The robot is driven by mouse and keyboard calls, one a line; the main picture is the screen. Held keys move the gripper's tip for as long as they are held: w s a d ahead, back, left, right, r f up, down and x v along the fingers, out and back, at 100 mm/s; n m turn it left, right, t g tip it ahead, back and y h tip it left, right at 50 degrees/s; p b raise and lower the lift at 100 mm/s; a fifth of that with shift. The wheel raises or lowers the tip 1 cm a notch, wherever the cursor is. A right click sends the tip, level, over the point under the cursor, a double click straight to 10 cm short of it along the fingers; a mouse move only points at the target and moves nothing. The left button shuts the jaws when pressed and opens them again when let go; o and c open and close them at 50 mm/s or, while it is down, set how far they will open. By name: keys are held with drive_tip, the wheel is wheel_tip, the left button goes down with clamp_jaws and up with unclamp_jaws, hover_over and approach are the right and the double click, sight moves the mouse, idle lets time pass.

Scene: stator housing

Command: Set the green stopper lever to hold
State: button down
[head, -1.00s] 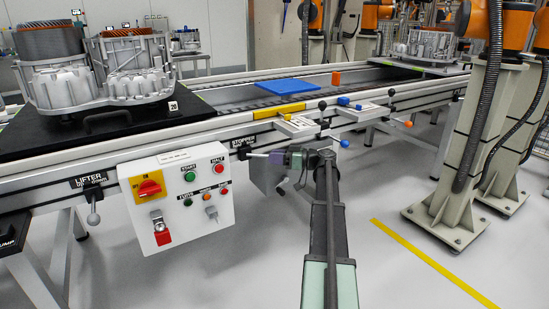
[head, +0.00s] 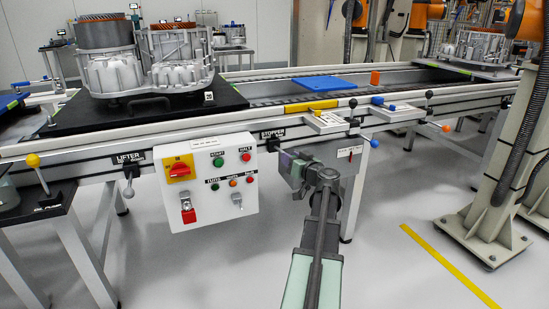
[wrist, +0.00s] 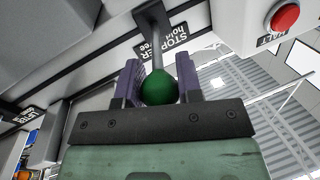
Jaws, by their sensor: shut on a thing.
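The green stopper lever shows in the wrist view as a round green knob (wrist: 159,88) on a grey stem that runs up past the STOPPER label (wrist: 165,45). The label reads hold and free, upside down there. My gripper (wrist: 160,85) has its purple fingers on both sides of the knob and is shut on it. In the head view my gripper (head: 291,163) is at the conveyor's front rail, just below and right of the STOPPER label (head: 272,134). There the gripper and wrist hide the knob, and I cannot tell the lever's setting.
A white control box (head: 208,185) with buttons and a red-yellow switch hangs left of my gripper. The LIFTER lever (head: 129,185) is further left. Stator housings (head: 150,60) stand on the conveyor's black plate. Small levers with blue and orange knobs (head: 446,128) are to the right.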

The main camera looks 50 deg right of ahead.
drive_tip(key=shift+w+a, duration=0.4)
drive_tip(key=shift+a, duration=0.35)
drive_tip(key=c, duration=0.8)
unclamp_jaws()
drive_tip(key=shift+w+a, duration=0.1)
drive_tip(key=v, duration=1)
drive_tip(key=shift+s+a, duration=0.1)
drive_tip(key=shift+s, duration=0.3)
